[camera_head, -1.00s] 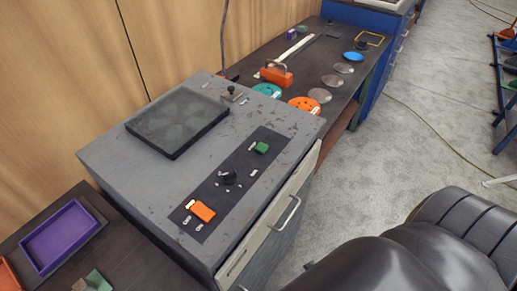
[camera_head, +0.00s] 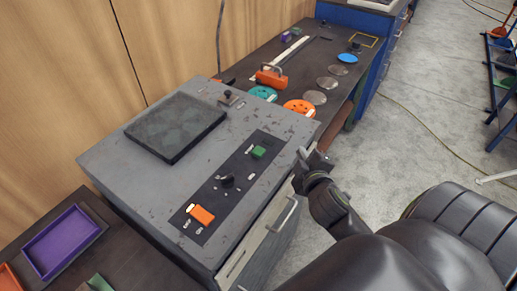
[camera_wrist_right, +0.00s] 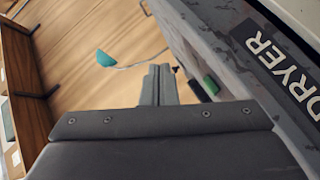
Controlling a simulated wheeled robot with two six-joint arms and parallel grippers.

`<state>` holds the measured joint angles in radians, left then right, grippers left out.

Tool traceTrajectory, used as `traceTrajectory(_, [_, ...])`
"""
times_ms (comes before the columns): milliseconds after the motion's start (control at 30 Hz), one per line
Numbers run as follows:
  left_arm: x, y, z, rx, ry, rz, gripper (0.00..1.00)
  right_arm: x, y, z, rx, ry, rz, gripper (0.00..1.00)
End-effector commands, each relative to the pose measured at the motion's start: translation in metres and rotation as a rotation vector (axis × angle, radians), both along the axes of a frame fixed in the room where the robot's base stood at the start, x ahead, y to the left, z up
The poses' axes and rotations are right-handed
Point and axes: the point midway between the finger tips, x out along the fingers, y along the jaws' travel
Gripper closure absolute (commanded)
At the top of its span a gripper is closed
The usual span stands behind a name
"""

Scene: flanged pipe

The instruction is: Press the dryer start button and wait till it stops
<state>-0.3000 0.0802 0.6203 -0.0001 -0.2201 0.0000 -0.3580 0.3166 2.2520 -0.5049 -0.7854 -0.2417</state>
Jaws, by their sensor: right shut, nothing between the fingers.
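The dryer (camera_head: 110,158) is a worn grey cabinet with a black control strip (camera_head: 218,187) on its top. A green button (camera_head: 258,152) sits towards the strip's far end, an orange button (camera_head: 201,215) at its near end, and a dark knob (camera_head: 227,180) between them. My right gripper (camera_head: 303,156) is shut and empty, just right of the dryer's top edge and a short way from the green button. In the right wrist view the shut fingers (camera_wrist_right: 158,84) point forward, with the green button (camera_wrist_right: 211,84) to their right, apart from them. My left gripper is not in view.
A dark square plate (camera_head: 176,126) lies on the dryer's top. A handle (camera_head: 283,214) sticks out from its front. A bench (camera_head: 310,62) with an orange-handled tool (camera_head: 271,78) and several discs stands behind. A purple tray (camera_head: 63,240) lies at lower left.

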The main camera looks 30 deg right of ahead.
Motion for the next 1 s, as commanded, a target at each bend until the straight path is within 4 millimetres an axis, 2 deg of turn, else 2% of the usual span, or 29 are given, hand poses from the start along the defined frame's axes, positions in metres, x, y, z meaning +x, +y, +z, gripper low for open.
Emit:
traceTrajectory(33, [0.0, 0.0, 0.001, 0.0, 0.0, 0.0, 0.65, 0.012, 0.001, 0.025, -0.098, -0.06, 0.046, 1.0])
traceTrajectory(200, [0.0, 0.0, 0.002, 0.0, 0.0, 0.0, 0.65, 0.041, 0.021, 0.099, -0.467, -0.246, 0.212, 1.0])
traceTrajectory(333, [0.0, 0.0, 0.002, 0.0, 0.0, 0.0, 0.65, 0.055, 0.046, 0.14, -0.758, -0.361, 0.336, 1.0])
traceTrajectory(500, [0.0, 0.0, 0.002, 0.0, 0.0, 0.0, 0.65, 0.066, 0.086, 0.173, -1.14, -0.477, 0.495, 1.0])
traceTrajectory(600, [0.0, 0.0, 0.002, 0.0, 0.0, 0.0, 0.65, 0.07, 0.108, 0.18, -1.366, -0.525, 0.591, 1.0])
traceTrajectory(733, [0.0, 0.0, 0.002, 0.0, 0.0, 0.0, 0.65, 0.074, 0.132, 0.177, -1.655, -0.564, 0.719, 1.0])
traceTrajectory(900, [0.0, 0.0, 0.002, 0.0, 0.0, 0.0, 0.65, 0.081, 0.148, 0.157, -2.026, -0.569, 0.897, 1.0])
traceTrajectory(1000, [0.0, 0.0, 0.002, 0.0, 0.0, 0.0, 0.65, 0.086, 0.148, 0.141, -2.238, -0.542, 1.012, 1.0])
